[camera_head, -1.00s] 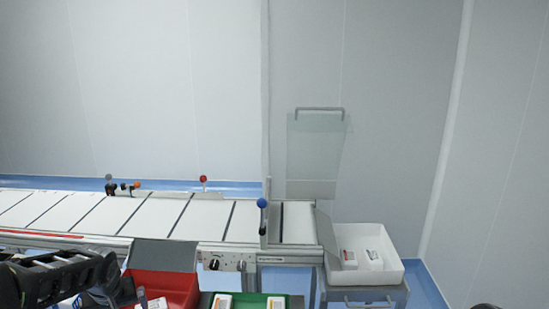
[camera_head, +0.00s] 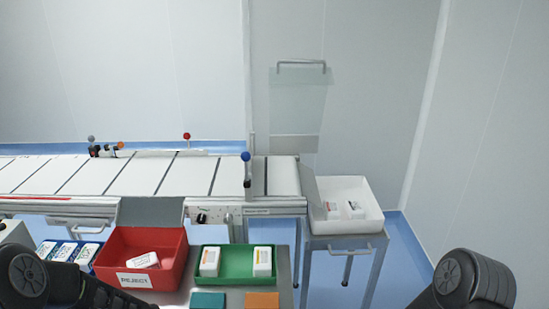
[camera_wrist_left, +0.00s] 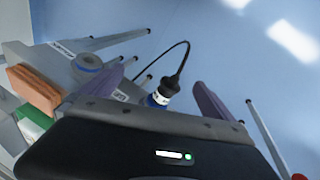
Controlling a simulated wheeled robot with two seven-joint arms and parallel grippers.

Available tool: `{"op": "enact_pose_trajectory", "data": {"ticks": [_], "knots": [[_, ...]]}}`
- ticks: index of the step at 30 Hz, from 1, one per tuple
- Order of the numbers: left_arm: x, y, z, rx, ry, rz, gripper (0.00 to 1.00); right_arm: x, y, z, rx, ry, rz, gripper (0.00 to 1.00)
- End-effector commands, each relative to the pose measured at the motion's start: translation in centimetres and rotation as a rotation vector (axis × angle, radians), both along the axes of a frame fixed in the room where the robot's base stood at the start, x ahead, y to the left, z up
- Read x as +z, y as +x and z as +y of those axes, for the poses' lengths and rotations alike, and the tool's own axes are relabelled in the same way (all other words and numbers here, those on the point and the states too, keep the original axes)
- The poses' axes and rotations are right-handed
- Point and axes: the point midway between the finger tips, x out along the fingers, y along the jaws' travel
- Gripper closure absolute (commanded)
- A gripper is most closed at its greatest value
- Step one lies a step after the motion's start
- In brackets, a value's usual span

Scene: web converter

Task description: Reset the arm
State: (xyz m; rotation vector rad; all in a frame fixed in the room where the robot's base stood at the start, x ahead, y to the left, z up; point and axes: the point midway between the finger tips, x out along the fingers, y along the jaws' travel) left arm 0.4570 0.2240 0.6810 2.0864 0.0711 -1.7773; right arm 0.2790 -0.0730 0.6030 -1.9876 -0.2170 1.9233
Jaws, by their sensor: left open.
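In the head view only dark links of my two arms show, at the bottom left and bottom right corners. Both grippers are outside that view. The red reject bin (camera_head: 168,290) stands at the front with a white labelled pack (camera_head: 143,261) lying in it.
A green tray (camera_head: 236,275) holds two white packs. Blue-white packs (camera_head: 64,252) stand left of the red bin. A conveyor (camera_head: 130,178) runs behind. A white box (camera_head: 352,190) with packs sits on a stand at right. An orange block (camera_head: 262,301) and a teal block (camera_head: 208,301) lie in front.

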Motion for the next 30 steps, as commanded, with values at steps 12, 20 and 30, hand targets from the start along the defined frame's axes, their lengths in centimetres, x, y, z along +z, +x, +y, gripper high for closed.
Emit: {"op": "enact_pose_trajectory", "data": {"ticks": [12,20,30], "knots": [[-10.0,-20.7,-12.0,-0.055,-0.134,0.186,0.00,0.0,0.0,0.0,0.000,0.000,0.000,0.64],[-7.9,-18.0,-14.9,-0.183,-0.125,0.089,0.00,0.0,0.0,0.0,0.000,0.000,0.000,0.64],[-7.8,-17.8,-15.1,-0.191,-0.125,0.082,0.00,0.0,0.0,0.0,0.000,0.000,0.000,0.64]]}}
